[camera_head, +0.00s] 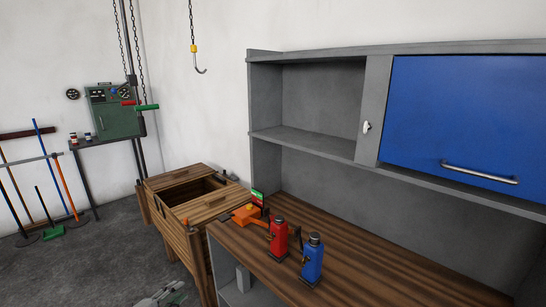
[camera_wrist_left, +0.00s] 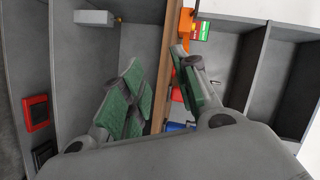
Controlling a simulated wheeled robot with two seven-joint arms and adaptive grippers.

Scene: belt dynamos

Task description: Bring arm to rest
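My left gripper (camera_head: 165,296) shows at the bottom edge of the head view, low in front of the workbench. In the left wrist view (camera_wrist_left: 155,70) its green-padded fingers are spread apart with nothing between them. Its arm is mostly out of the head view. My right gripper is in neither view.
The wooden workbench (camera_head: 370,285) carries a red bottle-shaped device (camera_head: 278,240), a blue one (camera_head: 312,260) and an orange tool (camera_head: 246,214). A grey shelf (camera_head: 310,141) with a blue door (camera_head: 460,115) stands above. A wooden crate (camera_head: 205,208) stands left; the floor (camera_head: 80,270) there is clear.

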